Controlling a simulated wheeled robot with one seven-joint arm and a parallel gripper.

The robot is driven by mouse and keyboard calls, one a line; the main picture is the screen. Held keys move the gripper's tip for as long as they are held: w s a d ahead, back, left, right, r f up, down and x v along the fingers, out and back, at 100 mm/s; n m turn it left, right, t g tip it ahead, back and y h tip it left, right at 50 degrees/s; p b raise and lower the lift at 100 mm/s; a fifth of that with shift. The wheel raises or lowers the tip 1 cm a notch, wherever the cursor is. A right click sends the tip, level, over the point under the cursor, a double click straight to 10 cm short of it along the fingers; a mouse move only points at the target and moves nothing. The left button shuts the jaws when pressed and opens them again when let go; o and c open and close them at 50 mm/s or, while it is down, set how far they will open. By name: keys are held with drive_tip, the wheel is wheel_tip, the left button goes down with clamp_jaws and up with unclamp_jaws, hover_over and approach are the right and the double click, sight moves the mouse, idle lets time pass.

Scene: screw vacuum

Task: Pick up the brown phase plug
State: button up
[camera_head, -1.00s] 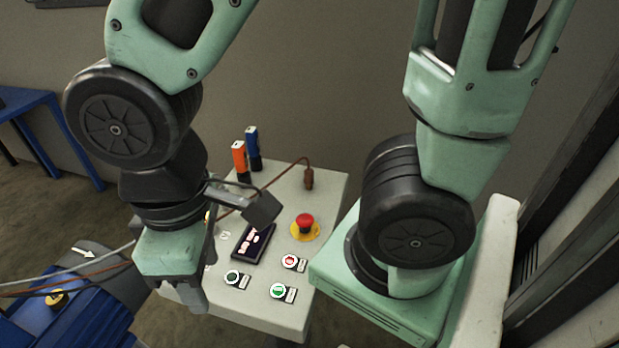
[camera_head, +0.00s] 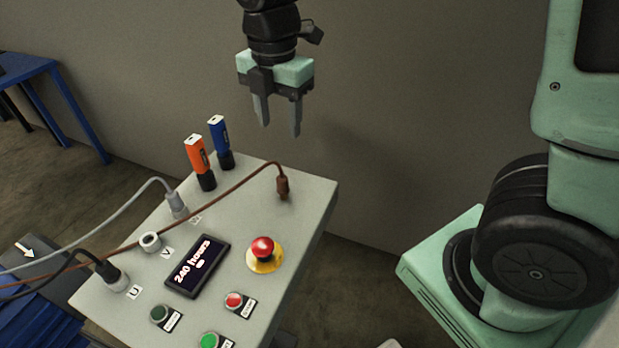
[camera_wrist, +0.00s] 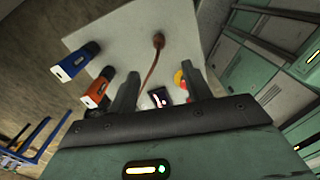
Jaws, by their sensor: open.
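The brown phase plug (camera_head: 283,187) stands at the back right of the light grey control box top (camera_head: 318,200), with its brown cable running left across the box. In the wrist view the brown plug (camera_wrist: 158,41) lies ahead of my fingers, between their lines. My gripper (camera_head: 279,130) is open and empty. Its fingers point down, above and behind the box's back edge, apart from the plug. The open gripper also shows in the wrist view (camera_wrist: 163,85).
An orange tool (camera_head: 199,160) and a blue tool (camera_head: 220,142) stand upright left of the plug. A red emergency button (camera_head: 263,248), a display (camera_head: 198,265), a grey plug (camera_head: 177,204) and a black plug (camera_head: 112,275) are on the box. A blue table (camera_head: 75,110) stands far left.

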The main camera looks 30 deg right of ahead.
sight(282, 177)
wheel_tip(282, 177, down, 11)
drive_tip(key=shift+r+p, duration=0.1)
drive_tip(key=shift+p, duration=0.5)
drive_tip(key=shift+a+f+p, duration=0.2)
drive_tip(key=shift+f+p, duration=0.4)
drive_tip(key=shift+f, duration=2.6)
drive_tip(key=c, duration=1.1)
drive_tip(key=shift+o, duration=0.2)
drive_tip(key=shift+r, duration=0.1)
wheel_tip(282, 177, up, 10)
drive_tip(key=shift+f+b, duration=0.1)
drive_tip(key=shift+b, duration=0.4)
